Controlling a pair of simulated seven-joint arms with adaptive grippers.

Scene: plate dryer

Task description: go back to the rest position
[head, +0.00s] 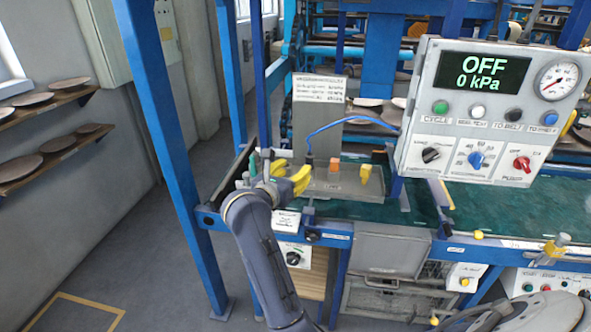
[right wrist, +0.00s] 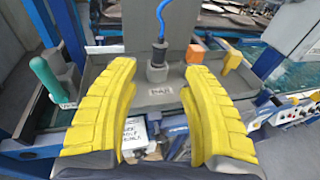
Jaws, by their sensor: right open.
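My right gripper (head: 295,172) has yellow fingers and stands at the left end of the grey tray (head: 345,187) on the bench. In the right wrist view the gripper (right wrist: 159,78) is open, with nothing between its fingers. Beyond the fingertips a black plug (right wrist: 159,53) with a blue hose stands on the tray, apart from them. An orange block (head: 334,163) and a yellow piece (head: 365,174) are farther right on the tray. My left gripper is not in view.
A control panel (head: 420,182) reading OFF, 0 kPa stands right of the tray. A blue upright post (head: 170,140) rises at the left. A teal cylinder (right wrist: 46,77) is close left of the fingers. Shelves with plates (head: 45,160) line the left wall. Open floor lies lower left.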

